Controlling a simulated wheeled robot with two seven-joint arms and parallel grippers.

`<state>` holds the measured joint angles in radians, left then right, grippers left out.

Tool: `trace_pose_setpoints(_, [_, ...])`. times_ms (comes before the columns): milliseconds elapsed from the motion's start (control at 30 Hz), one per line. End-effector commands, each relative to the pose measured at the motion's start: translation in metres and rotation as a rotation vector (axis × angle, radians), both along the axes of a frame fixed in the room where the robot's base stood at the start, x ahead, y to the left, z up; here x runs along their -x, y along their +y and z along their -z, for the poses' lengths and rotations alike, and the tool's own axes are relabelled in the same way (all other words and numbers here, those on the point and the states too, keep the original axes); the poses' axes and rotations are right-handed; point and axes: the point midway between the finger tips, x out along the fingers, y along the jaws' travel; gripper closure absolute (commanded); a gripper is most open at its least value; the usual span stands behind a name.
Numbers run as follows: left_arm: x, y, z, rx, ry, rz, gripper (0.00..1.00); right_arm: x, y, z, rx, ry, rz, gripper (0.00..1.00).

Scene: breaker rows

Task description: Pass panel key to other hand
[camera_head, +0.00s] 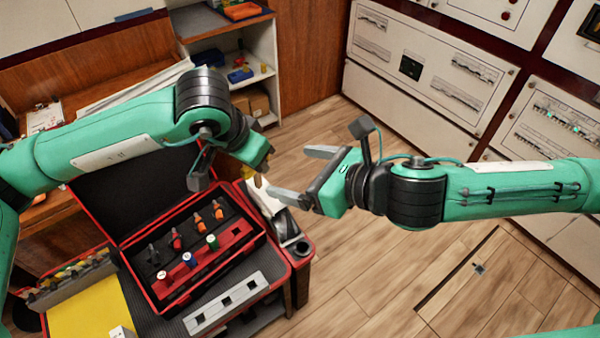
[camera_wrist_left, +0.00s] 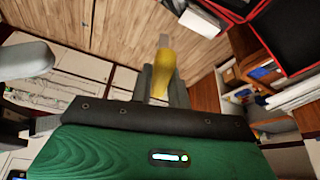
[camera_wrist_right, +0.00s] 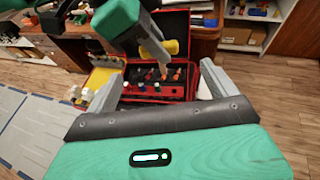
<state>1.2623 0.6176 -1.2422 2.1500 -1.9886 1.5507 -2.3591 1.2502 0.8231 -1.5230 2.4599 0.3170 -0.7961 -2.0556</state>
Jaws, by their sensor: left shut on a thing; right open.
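The panel key (camera_wrist_left: 162,72) has a yellow handle and a grey metal shaft. It stands between the fingers of my left gripper (camera_wrist_left: 159,88), which is shut on it. In the right wrist view, the yellow handle (camera_wrist_right: 172,47) shows beside the left gripper's fingers. In the head view, the left gripper (camera_head: 258,176) hangs near the red case's right side, with the key mostly hidden. My right gripper (camera_head: 303,174) is open and empty, just right of the left one, its fingers pointing toward it. The key is not between the right fingers.
A red open case (camera_head: 160,292) with several coloured-top tools sits on the cart below the grippers. A grey slotted strip (camera_head: 228,303) lies in front of it. Shelves (camera_head: 250,78) stand behind, and breaker panels (camera_head: 425,75) line the right. The wooden floor (camera_head: 360,270) is clear.

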Motion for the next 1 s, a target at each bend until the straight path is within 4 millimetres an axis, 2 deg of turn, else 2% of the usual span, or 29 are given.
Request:
trace_pose_setpoints(67, [0.0, 0.0, 0.0, 0.0, 0.0, 0.0, 1.0, 0.004, 0.002, 0.003, 0.009, 0.003, -0.013, 0.11])
trace_pose_setpoints(233, [0.0, 0.0, 0.0, 0.0, 0.0, 0.0, 1.0, -0.002, 0.013, 0.01, 0.009, 0.015, -0.015, 0.11])
trace_pose_setpoints(700, [0.0, 0.0, 0.0, 0.0, 0.0, 0.0, 1.0, -0.045, 0.074, 0.041, 0.008, 0.016, -0.013, 0.11])
trace_pose_setpoints(1000, [0.0, 0.0, 0.0, 0.0, 0.0, 0.0, 1.0, -0.058, 0.092, 0.05, 0.007, 0.016, -0.013, 0.11])
